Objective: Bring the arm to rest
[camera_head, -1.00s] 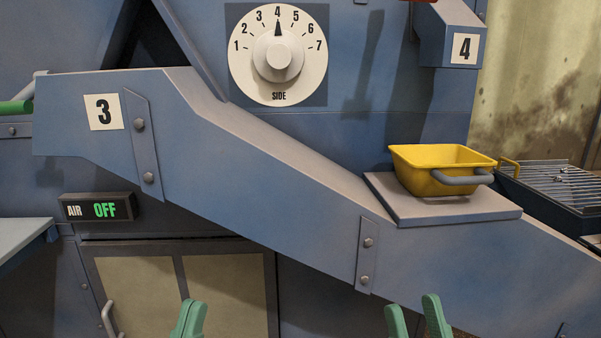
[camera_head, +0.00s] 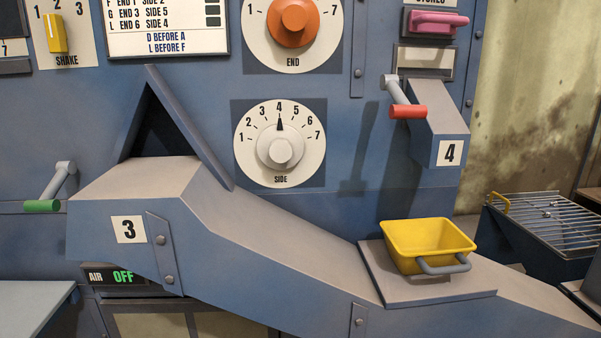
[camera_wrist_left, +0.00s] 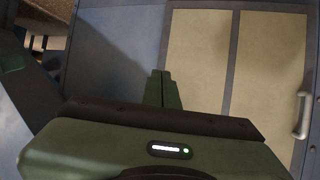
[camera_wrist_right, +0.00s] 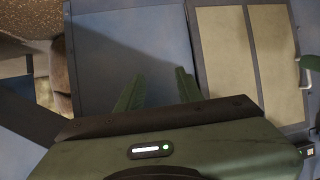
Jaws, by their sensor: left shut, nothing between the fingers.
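My left gripper (camera_wrist_left: 162,88) shows in the left wrist view with its green fingers together and nothing between them. My right gripper (camera_wrist_right: 158,90) shows in the right wrist view with its green fingers apart and nothing between them. Neither gripper shows in the head view. In both wrist views the fingers point toward a blue machine panel beside a cabinet door with cream panels (camera_wrist_left: 265,60), which also shows in the right wrist view (camera_wrist_right: 245,60). I cannot tell the exact distance to the panel.
A sloping blue chute (camera_head: 290,250) crosses the head view. A yellow tub (camera_head: 428,240) with a grey handle sits on its ledge (camera_head: 395,290). A side dial (camera_head: 280,143) points to 4. A green-handled crank (camera_head: 42,206), a red-handled lever (camera_head: 408,111) and a wire rack (camera_head: 550,220) stand around.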

